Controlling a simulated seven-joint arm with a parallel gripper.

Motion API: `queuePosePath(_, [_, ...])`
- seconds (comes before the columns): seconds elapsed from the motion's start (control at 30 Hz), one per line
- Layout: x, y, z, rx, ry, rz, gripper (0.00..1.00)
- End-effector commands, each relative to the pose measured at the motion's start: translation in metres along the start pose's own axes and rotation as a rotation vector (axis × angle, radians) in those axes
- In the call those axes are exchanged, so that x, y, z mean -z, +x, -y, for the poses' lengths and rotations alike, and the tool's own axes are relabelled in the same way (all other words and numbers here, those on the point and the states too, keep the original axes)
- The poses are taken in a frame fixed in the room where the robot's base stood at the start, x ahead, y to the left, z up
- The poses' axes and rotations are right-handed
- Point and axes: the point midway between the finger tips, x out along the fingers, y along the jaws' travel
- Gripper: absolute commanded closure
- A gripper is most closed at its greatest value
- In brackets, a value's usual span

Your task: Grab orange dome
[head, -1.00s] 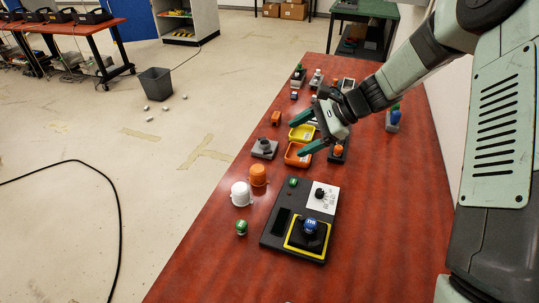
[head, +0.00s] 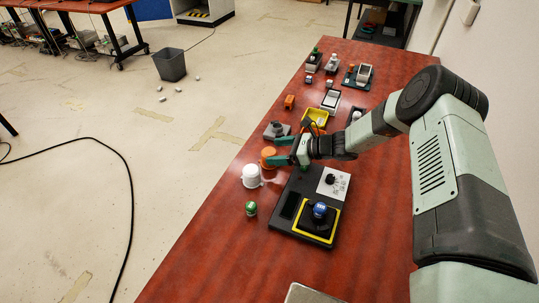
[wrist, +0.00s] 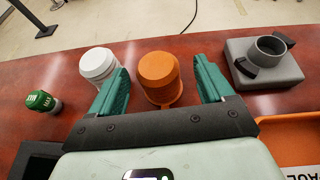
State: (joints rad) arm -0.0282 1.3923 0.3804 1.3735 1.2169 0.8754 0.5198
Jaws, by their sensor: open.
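The orange dome (head: 268,155) stands upright on the red table near its left edge. In the wrist view the orange dome (wrist: 160,77) sits between the two green fingers of my gripper (wrist: 160,88), near their tips. My gripper (head: 277,151) is open in the head view, with its fingers reaching left to the dome and partly covering it. I cannot tell whether a finger touches the dome.
A white dome (wrist: 99,66) stands close beside the left finger. A green knob (head: 251,208) is nearer, and a black control panel (head: 284,226) lies to the right. A grey base with a ring (wrist: 264,60) is right of the fingers.

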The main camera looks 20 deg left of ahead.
Motion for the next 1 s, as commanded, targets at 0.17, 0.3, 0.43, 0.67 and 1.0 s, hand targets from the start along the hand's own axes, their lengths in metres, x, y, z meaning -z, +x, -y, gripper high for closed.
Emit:
queuePosePath(0.17, [0.000, 0.017, -0.003, -0.002, -0.001, 0.001, 0.19])
queuePosePath(0.3, [0.000, 0.039, -0.005, -0.002, -0.002, 0.000, 0.19])
queuePosePath(0.43, [0.001, 0.051, -0.004, 0.000, -0.002, 0.000, 0.19])
queuePosePath(0.67, [0.000, 0.052, -0.003, 0.001, -0.002, 0.000, 0.24])
queuePosePath(1.0, [0.000, 0.052, -0.003, 0.001, -0.002, 0.000, 0.74])
